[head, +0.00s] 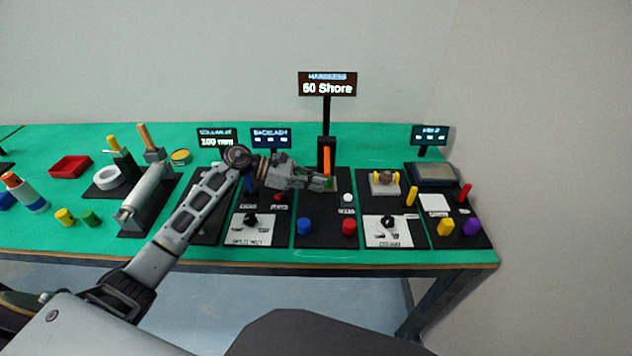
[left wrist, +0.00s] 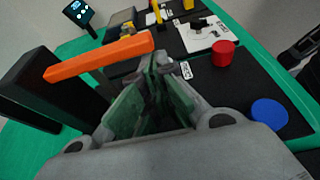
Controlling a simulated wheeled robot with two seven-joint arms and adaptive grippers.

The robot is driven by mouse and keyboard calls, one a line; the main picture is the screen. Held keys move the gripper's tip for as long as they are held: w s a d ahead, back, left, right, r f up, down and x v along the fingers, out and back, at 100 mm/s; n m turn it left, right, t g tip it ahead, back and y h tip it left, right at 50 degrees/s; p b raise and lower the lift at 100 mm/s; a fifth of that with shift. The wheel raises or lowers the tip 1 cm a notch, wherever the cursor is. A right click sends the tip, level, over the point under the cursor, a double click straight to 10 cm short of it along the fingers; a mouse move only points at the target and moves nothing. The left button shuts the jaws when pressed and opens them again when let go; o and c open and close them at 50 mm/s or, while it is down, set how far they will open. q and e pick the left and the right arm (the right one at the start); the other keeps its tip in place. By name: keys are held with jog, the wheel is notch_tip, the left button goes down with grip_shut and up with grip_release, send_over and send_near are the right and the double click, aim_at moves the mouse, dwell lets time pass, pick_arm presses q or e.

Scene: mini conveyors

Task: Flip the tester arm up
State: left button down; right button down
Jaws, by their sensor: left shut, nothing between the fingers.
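The tester arm is an orange bar (head: 326,160) on the black post of the hardness tester (head: 327,143), below the "60 Shore" sign. In the left wrist view the orange bar (left wrist: 100,57) sticks out from the black post (left wrist: 50,85), just beyond my fingers. My left gripper (head: 330,183) reaches in from the left, with its tips close by the bar's lower end. Its fingertips also show in the left wrist view (left wrist: 165,68), shut and empty. I cannot tell whether they touch the bar. My right gripper is not in view.
A blue button (head: 305,226), a red button (head: 349,227) and a white knob (head: 348,198) sit on the tester's black base (head: 325,238). Other stations stand on both sides of it. A red tray (head: 70,167) lies at the left on the green table (head: 390,140).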

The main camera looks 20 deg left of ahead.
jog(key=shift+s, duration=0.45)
pick_arm(q)
jog(key=shift+r, duration=0.25)
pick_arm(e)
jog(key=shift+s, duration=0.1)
